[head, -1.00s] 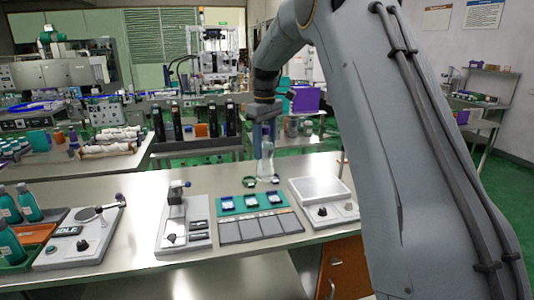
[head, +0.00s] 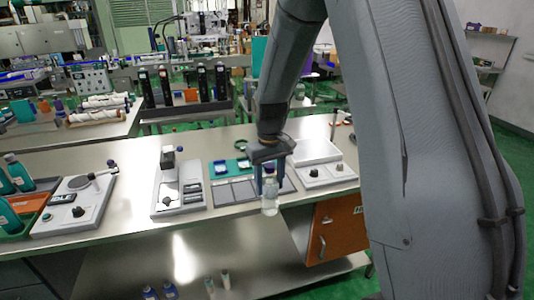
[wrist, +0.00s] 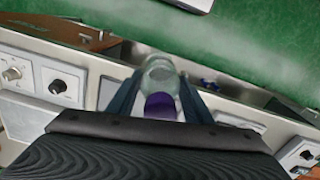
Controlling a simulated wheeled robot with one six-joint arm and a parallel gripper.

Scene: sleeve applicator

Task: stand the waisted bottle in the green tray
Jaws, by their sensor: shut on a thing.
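My gripper (head: 270,172) is shut on the waisted bottle (head: 269,197), a clear bottle held upright below it near the bench's front edge. In the wrist view my gripper's fingers (wrist: 158,98) are on both sides of the bottle's purple cap (wrist: 160,107), and the clear body (wrist: 160,72) extends beyond them. The green tray (head: 22,234) is at the far left of the bench, partly cut off by the picture edge. Teal bottles (head: 18,172) are in and around it. My gripper is far to the right of the tray.
Between my gripper and the tray stand a grey device with a post (head: 178,198) and a scale-like device (head: 75,205). A teal board with grey panels (head: 232,190) lies behind the bottle. A white tray device (head: 322,172) is to the right. Small bottles (head: 160,291) stand on the lower shelf.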

